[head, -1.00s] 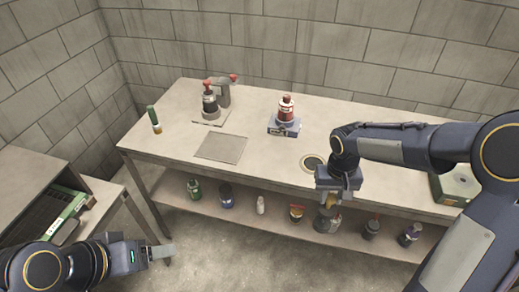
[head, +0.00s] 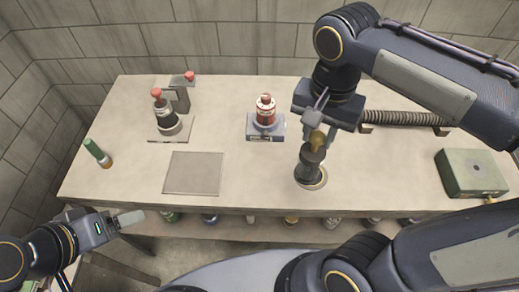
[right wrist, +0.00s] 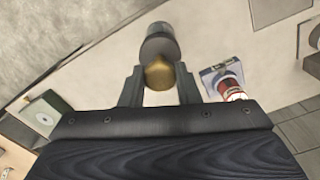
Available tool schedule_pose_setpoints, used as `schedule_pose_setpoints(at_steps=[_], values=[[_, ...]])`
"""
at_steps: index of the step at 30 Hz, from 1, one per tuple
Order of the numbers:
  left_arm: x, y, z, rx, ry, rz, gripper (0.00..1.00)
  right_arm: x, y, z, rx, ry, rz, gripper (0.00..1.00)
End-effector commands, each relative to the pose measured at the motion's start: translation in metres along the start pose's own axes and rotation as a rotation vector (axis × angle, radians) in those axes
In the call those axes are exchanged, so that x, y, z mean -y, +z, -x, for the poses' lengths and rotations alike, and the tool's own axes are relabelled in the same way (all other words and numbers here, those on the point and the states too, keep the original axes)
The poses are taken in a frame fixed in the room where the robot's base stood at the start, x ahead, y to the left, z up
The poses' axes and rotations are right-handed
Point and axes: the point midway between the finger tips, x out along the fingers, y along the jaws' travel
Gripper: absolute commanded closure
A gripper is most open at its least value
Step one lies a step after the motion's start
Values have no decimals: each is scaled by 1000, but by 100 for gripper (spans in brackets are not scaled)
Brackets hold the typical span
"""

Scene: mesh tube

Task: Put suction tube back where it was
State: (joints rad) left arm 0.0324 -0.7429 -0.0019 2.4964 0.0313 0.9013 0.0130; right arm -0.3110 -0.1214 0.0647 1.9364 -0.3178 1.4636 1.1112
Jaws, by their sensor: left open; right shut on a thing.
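My right gripper (head: 318,128) is shut on the brass top of a dark grey cylindrical piece (head: 311,163). The right wrist view shows the brass knob between the fingers (right wrist: 159,88) and the grey body (right wrist: 160,42) beyond. The piece is roughly upright at the round ringed spot (head: 322,183) near the table's front; I cannot tell whether it touches. A ribbed tube (head: 408,117) lies at the back right, its left end by my right arm; I cannot tell which of these is the suction tube. My left gripper (head: 130,219) is open and empty off the front left edge.
On the table (head: 235,195) are a red bottle on a blue-grey block (head: 265,122), a dark red-topped bottle by a grey stand (head: 166,115), a flat plate (head: 194,173), a green-handled tool (head: 98,153) and a green box (head: 470,173). Several bottles stand on the shelf below.

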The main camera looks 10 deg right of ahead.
Motion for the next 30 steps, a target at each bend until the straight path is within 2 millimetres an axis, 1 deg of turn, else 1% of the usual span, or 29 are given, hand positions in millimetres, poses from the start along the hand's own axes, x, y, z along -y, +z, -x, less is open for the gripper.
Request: schedule_pose_setpoints(at_steps=[3, 9, 12, 15, 18, 22, 24, 27, 30], values=[[-2, -2, 4, 0, 0, 0, 29, 29, -4, -12, 4, 6, 8, 100], [-5, -6, 11, 0, 0, 0, 29, 78, -11, -34, 3, 6, 8, 100], [-5, -6, 11, 0, 0, 0, 29, 93, -14, -56, 4, 6, 6, 100], [-6, -6, 12, 0, 0, 0, 29, 106, -16, -72, 3, 5, 5, 100], [-6, -6, 13, 0, 0, 0, 29, 115, -18, -82, 1, 2, 4, 100], [-6, -7, 13, 0, 0, 0, 29, 121, -19, -90, 0, 2, 4, 100], [-6, -7, 14, 0, 0, 0, 29, 126, -19, -98, 2, 3, 4, 100], [-6, -7, 13, 0, 0, 0, 29, 124, -20, -113, 2, 4, 4, 100], [-6, -7, 13, 0, 0, 0, 29, 124, -20, -122, 0, 1, 4, 100]])
